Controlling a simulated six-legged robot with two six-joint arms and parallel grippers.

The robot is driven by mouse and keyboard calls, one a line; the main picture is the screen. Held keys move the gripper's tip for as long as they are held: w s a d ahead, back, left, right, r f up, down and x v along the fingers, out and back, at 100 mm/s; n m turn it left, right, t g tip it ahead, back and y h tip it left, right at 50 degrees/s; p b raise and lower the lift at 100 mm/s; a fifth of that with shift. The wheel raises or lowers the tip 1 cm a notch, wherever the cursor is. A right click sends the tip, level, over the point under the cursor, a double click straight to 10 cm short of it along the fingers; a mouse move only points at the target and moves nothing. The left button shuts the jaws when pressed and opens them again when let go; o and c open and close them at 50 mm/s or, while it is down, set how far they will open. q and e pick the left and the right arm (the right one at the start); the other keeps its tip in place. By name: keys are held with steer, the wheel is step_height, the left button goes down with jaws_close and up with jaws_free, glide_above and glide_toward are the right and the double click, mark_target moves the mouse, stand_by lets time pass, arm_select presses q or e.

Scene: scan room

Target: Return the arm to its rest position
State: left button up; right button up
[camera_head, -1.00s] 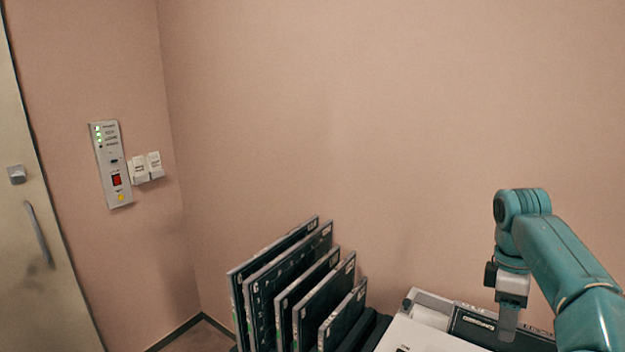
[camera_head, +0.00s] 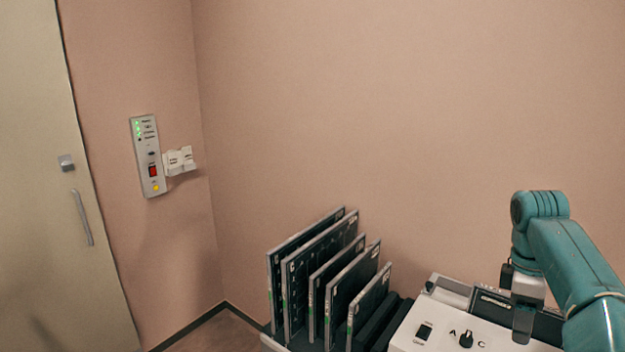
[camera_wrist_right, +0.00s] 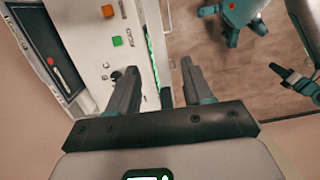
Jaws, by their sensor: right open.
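My right arm comes in from the right in the head view, bent at a teal elbow. My left gripper does not show in the head view. A dark gripper-like part at the right edge of the wrist view is too unclear to name.
Several dark framed panels (camera_head: 325,280) stand upright in a rack left of the console. A wall panel (camera_head: 149,157) with green lights and a red switch hangs near the door (camera_head: 40,200). Brown floor (camera_wrist_right: 200,45) shows beyond the console in the wrist view.

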steer(key=w+a+f, duration=0.2)
steer(key=a+f, duration=0.1)
steer(key=f, duration=0.4)
steer(key=w+a+f, duration=0.3)
steer(key=f, duration=0.4)
steer(key=s+a+f+m+t+y+b, duration=0.1)
steer(key=s+a+f+m+y, duration=0.1)
steer(key=a+f, duration=0.55)
steer(key=s+a+f+m+y+b, duration=0.1)
steer(key=s+a+f, duration=0.25)
steer(key=f, duration=0.75)
steer(key=s+a+f+m+y, duration=0.1)
steer(key=s+a+f+m, duration=0.3)
steer(key=s+a+f, duration=0.35)
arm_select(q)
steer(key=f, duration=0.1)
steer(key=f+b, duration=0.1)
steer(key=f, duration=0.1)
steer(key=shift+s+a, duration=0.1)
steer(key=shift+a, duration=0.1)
arm_select(e)
steer(key=s+a+f+m, duration=0.2)
steer(key=s, duration=0.5)
steer(key=s+a+f+m, duration=0.1)
steer(key=s+m, duration=0.2)
steer(key=s, duration=0.5)
steer(key=shift+s+a+f+t+y, duration=0.15)
steer(key=shift+a+f+t+y, duration=0.2)
steer(key=shift+a+t+y, duration=0.05)
